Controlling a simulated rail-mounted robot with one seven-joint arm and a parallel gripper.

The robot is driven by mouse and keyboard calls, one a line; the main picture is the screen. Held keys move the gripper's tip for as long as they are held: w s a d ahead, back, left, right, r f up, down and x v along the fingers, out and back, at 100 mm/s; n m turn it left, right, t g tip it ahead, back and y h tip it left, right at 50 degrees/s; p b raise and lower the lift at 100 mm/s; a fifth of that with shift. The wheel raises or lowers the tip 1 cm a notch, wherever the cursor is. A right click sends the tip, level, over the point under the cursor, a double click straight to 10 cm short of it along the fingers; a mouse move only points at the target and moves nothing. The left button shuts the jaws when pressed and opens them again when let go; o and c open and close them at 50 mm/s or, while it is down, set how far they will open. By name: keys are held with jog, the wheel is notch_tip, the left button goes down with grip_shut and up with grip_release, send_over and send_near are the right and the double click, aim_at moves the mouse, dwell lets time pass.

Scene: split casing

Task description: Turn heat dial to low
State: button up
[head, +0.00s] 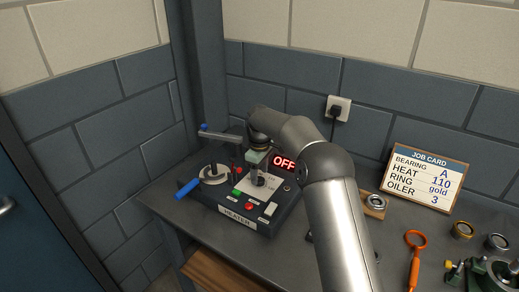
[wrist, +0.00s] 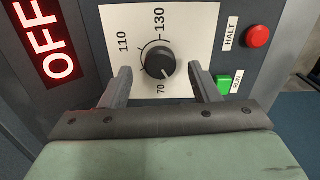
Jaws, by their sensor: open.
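The heater (head: 237,223) stands on the bench with a red OFF display (head: 284,162), also large at the left of the wrist view (wrist: 47,40). The black heat dial (wrist: 160,62) sits on a white plate marked 70, 110 and 130. Its pale pointer mark appears to face the 70 side. My gripper (wrist: 160,70) is open, with one finger on each side of the dial and a visible gap to it on both sides. In the head view my gripper (head: 258,163) is over the dial area and partly hides it.
A red HALT button (wrist: 258,36) and a green RUN button (wrist: 222,82) lie close to the right finger. A blue-handled lever (head: 188,187) is at the heater's left. A job card (head: 424,178) reads HEAT 110. Rings and an orange tool (head: 415,250) lie on the right.

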aim_at(260, 179)
notch_tip(260, 179, up, 15)
jog(key=shift+r, duration=0.15)
dwell(0.4)
jog(key=s+d+r+m, duration=0.25)
jog(key=s+d, duration=0.35)
jog(key=s, duration=0.4)
jog(key=s+d+r+m, duration=0.1)
jog(key=s+d+m, duration=0.3)
jog(key=s+d, duration=0.45)
jog(key=s+d+f+m, duration=0.1)
jog(key=s+f+m, duration=0.1)
jog(key=s, duration=0.6)
jog(key=s+d+f+m, duration=0.2)
jog(key=s+f, duration=0.3)
jog(key=s, duration=0.3)
jog(key=s+d+f+m, duration=0.2)
jog(key=s+f, duration=0.1)
jog(key=s, duration=0.5)
jog(key=shift+s+d+f+m+t, duration=0.2)
jog(key=shift+f+m+t, duration=0.15)
jog(key=shift+f+t, duration=0.05)
